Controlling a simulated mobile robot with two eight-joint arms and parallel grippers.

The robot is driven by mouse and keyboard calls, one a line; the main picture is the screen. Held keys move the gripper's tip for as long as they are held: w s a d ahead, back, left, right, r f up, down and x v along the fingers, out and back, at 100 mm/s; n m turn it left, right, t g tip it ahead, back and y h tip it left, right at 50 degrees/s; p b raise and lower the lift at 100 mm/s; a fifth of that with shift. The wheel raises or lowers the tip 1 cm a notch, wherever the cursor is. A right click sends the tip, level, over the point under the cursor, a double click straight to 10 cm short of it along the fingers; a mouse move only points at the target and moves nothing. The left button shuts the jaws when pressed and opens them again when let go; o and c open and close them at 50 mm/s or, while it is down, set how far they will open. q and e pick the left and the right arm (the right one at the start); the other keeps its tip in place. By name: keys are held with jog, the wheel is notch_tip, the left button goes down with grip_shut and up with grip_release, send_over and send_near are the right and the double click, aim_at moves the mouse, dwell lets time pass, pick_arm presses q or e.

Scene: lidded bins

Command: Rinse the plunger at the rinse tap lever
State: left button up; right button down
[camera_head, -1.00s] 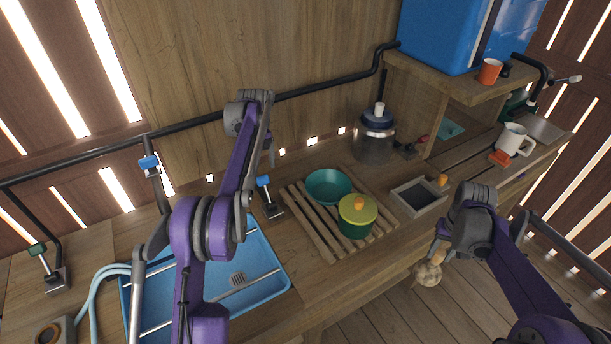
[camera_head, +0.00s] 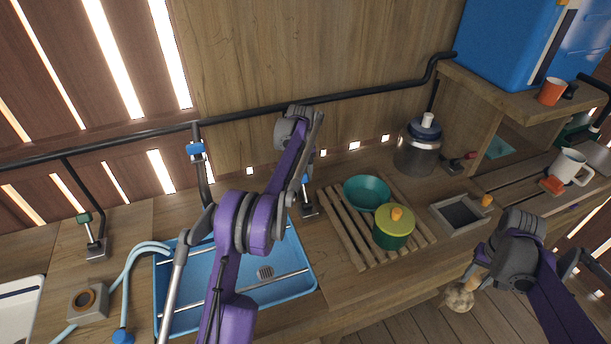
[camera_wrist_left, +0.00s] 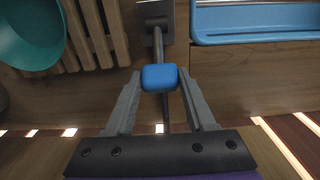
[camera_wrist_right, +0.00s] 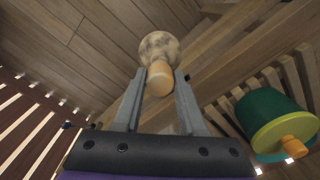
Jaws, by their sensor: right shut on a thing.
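A lever with a blue knob (camera_wrist_left: 160,78) stands on a grey base between the blue sink tray (camera_head: 278,294) and the slatted rack. My left gripper (camera_head: 304,168) is at this knob. In the left wrist view its fingers are spread on either side of the knob, with a narrow gap showing. In the head view the arm partly hides the fingers. My right gripper (camera_wrist_right: 160,80) is shut on the tan handle of the plunger (camera_head: 460,299), whose round mottled head (camera_wrist_right: 158,46) points away from the fingers. It hangs beyond the counter's front edge, above the floor.
A teal bowl (camera_head: 366,191) and a green pot with a yellow lid (camera_head: 393,229) stand on the slatted rack (camera_head: 345,232). A glass jar (camera_head: 417,152) is behind.

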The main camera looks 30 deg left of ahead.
aim_at(469, 290)
pick_arm(q)
grip_shut()
jog(key=shift+s+d+t+y+b, duration=0.3)
jog(key=shift+s+d+y+b, duration=0.1)
jog(key=shift+b, duration=0.15)
pick_arm(e)
jog(key=shift+s+f, duration=0.2)
jog(key=shift+f, duration=0.35)
jog(key=shift+s+f, duration=0.2)
jog(key=shift+f, duration=0.3)
pick_arm(q)
jog(key=shift+s+d+r+t+y+b, duration=0.3)
jog(key=shift+d+y, duration=0.05)
jog(key=shift+y, duration=0.05)
pick_arm(e)
jog(key=shift+s+f, duration=0.3)
jog(key=shift+f, duration=0.25)
pick_arm(q)
jog(key=shift+d+r, duration=0.1)
jog(key=shift+r, duration=0.05)
pick_arm(e)
jog(key=shift+f, duration=0.15)
pick_arm(q)
jog(key=o, duration=0.8)
grip_release()
